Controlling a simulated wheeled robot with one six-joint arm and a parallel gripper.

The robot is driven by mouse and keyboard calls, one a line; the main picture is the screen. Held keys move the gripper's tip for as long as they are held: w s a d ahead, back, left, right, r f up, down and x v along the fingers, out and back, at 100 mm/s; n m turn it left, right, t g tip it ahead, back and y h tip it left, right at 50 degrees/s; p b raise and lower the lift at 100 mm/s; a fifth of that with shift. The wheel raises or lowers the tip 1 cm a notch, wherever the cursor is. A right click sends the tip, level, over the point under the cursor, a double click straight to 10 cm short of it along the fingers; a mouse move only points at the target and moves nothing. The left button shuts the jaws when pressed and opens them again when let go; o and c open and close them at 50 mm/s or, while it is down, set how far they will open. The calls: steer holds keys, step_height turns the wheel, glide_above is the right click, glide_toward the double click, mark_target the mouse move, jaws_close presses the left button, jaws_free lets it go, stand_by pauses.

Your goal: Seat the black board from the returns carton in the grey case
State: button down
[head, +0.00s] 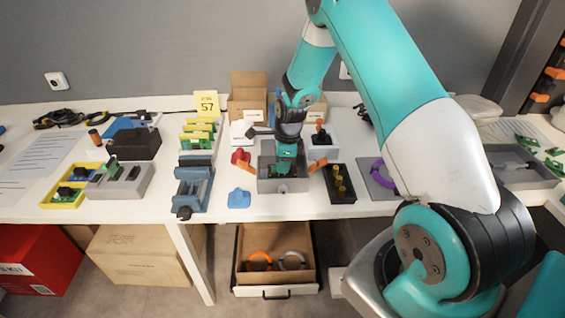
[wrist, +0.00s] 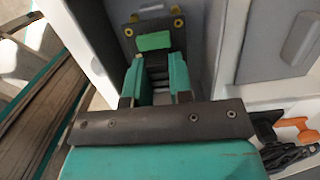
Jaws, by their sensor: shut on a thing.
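The grey case (head: 262,184) stands open-topped on the table, near the middle in the head view. My gripper (head: 285,160) points down into it, its fingers partly hidden by the case's front wall. In the wrist view my gripper (wrist: 155,78) is shut on the black board (wrist: 160,22), a dark plate with yellow-ringed holes at its corners and a green block on it. The case's grey walls (wrist: 205,45) show around the board. The board's underside is hidden, so I cannot tell whether it rests on the case floor. I cannot tell which carton is for returns.
Cardboard cartons (head: 247,102) stand behind the case. Orange clips lie close to it. A black block with brass posts (head: 341,184) is at its right, a blue piece (head: 239,199) and a blue-grey vise (head: 192,190) at its left. A drawer (head: 275,262) stands open below.

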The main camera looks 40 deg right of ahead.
steer(key=shift+f+b, duration=0.5)
steer(key=shift+f, duration=0.45)
steer(key=c, duration=0.9)
jaws_free()
steer(key=shift+c, duration=0.2)
steer(key=shift+r, duration=0.1)
step_height(320, 180, up, 17)
steer(key=s+d, duration=0.1)
steer(key=shift+d, duration=0.4)
